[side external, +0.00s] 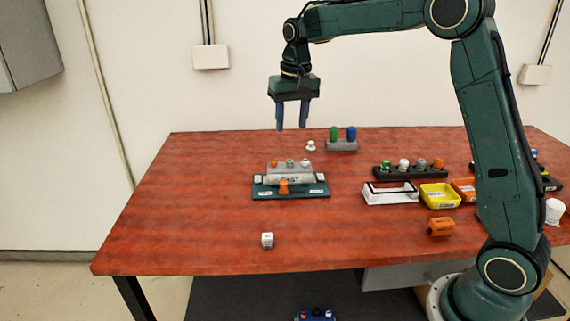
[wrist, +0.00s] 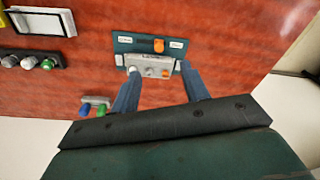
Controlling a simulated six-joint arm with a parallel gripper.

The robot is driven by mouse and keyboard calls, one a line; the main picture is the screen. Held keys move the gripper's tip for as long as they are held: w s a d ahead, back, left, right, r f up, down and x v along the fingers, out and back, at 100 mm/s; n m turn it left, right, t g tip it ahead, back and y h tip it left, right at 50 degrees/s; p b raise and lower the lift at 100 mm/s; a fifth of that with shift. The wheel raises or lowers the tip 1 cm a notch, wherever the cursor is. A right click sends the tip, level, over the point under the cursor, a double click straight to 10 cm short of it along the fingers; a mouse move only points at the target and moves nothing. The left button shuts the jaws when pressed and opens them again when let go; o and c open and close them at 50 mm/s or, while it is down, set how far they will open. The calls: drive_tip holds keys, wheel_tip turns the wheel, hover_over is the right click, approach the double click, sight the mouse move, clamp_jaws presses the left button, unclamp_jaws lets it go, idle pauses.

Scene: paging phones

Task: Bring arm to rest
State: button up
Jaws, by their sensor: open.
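My gripper (side external: 292,127) is open and empty, held well above the back of the red table (side external: 200,210). Its two blue fingers point down in the side view.
A grey stand with green and blue pegs (side external: 342,145) is behind the board. A black rack (side external: 383,174), white frame tray (side external: 375,196), yellow bin (side external: 440,196) and orange part (side external: 440,227) lie right. The table's left side is clear.

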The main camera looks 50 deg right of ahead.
drive_tip(key=s+a+r+n+t, duration=0.15)
drive_tip(key=s+r, duration=0.25)
drive_tip(key=s, duration=0.4)
drive_tip(key=s+a+r+n+t, duration=0.1)
drive_tip(key=s+a+r, duration=0.2)
drive_tip(key=s, duration=0.5)
drive_tip(key=s+a+f+n+t, duration=0.1)
drive_tip(key=s+f, duration=0.1)
drive_tip(key=s, duration=0.6)
drive_tip(key=s+a+f+n+t, duration=0.1)
drive_tip(key=s+f, duration=0.1)
drive_tip(key=s, duration=0.6)
drive_tip(key=shift+s+a+f, duration=0.15)
drive_tip(key=shift+f, duration=0.25)
